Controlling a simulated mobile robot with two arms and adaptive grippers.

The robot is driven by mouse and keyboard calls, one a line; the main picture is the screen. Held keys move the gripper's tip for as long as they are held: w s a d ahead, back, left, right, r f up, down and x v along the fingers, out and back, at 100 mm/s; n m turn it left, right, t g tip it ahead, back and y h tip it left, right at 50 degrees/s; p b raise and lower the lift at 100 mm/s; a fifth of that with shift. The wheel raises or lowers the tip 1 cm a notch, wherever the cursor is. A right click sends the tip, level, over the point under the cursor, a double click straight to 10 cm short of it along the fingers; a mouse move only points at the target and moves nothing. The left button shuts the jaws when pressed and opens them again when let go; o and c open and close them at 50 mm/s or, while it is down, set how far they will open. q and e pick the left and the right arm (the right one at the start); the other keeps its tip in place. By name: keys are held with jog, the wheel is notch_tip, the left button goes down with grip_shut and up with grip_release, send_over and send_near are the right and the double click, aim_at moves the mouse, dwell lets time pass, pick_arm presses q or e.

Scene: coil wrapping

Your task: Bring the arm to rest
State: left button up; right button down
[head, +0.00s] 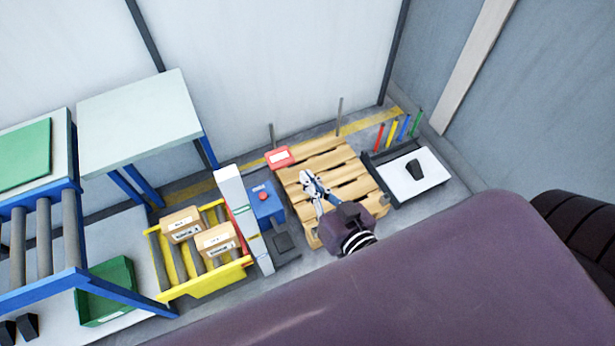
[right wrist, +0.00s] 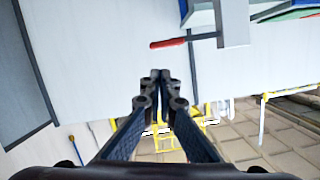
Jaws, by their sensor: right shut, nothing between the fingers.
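My right gripper (head: 308,176) shows in the head view above the wooden pallet (head: 355,188), with my dark wrist behind it. In the right wrist view its two dark fingers meet at the tips (right wrist: 160,76), and nothing shows between them. The gripper looks apart from the pallet, but its exact height is hard to tell. My left gripper is not in view.
A red box (head: 279,157) sits at the pallet's back left corner. A blue machine with a red button (head: 263,196) and a yellow roller stand (head: 207,283) with cartons (head: 216,241) are to the left. A white-topped platform (head: 400,183) is right.

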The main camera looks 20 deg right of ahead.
dwell(0.4)
jog(key=s+f+n+g+b, duration=0.1)
jog(key=s+f+g, duration=0.25)
jog(key=f, duration=0.85)
jog(key=s+f+n+g, duration=0.15)
jog(key=s+f, duration=0.25)
jog(key=f, duration=0.8)
jog(key=s+f+g+b, duration=0.1)
jog(key=s+f+g, duration=0.2)
jog(key=f, duration=0.9)
jog(key=s+d+f+g, duration=0.3)
jog(key=s+f, duration=0.5)
jog(key=s, duration=0.3)
jog(key=s+d+f+n+g+h+b, duration=0.1)
jog(key=s+d+f+g, duration=0.2)
jog(key=s+f, duration=0.6)
jog(key=shift+s+d+f, duration=0.3)
jog(key=shift+s, duration=0.9)
jog(key=shift+n, duration=0.25)
